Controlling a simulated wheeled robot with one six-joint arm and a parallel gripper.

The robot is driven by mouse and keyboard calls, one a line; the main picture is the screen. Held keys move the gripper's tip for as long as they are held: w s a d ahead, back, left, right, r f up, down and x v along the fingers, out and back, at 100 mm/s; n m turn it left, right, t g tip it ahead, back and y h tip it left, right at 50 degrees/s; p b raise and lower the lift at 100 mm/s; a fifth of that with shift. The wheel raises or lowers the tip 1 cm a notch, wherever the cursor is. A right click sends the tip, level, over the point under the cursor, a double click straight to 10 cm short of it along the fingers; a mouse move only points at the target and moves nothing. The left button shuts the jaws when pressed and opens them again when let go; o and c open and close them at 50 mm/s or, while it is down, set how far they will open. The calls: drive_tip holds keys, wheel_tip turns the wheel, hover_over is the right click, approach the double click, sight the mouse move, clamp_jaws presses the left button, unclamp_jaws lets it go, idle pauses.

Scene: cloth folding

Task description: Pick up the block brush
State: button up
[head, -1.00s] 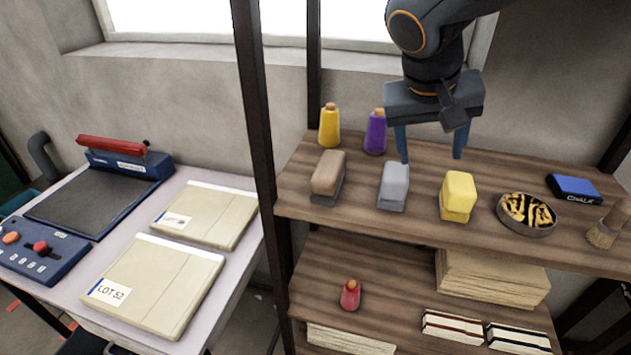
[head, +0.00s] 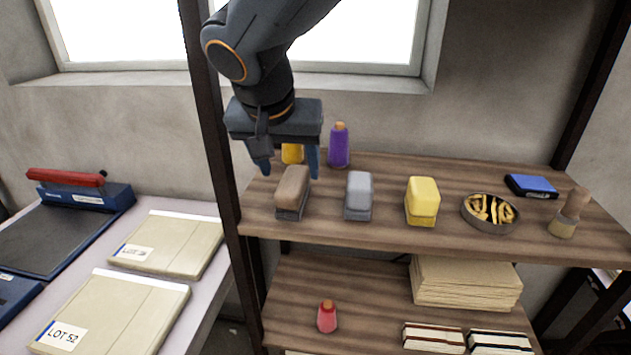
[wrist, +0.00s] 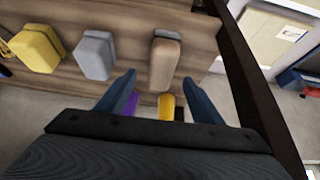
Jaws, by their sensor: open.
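The block brush (head: 293,192), a brown block on a dark grey base, stands at the left end of the upper shelf in the head view. In the wrist view the brush (wrist: 165,62) lies just beyond the fingertips, roughly between their lines. My gripper (head: 287,172) is open and empty, with its fingers pointing down above and slightly behind the brush. In the wrist view my gripper (wrist: 160,77) has its fingers spread on either side, with no visible hold on the brush. Whether a finger touches it I cannot tell.
A grey block (head: 359,195) and a yellow block (head: 422,201) stand to the right. A yellow bottle (head: 292,153), partly hidden by my gripper, and a purple bottle (head: 339,147) stand behind. A dark shelf post (head: 212,120) rises close on the left.

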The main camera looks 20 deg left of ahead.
sight(292, 180)
drive_tip(key=p+x, duration=0.2)
drive_tip(key=x, duration=0.5)
drive_tip(key=shift+w+a+f+p, duration=0.1)
drive_tip(key=shift+f+p, duration=0.15)
drive_tip(key=shift+p, duration=0.15)
drive_tip(key=shift+f, duration=0.1)
drive_tip(key=shift+f+b, duration=0.25)
drive_tip(key=shift+b, duration=0.35)
drive_tip(key=shift+c, duration=0.4)
drive_tip(key=c, duration=1.2)
drive_tip(key=shift+r, duration=0.15)
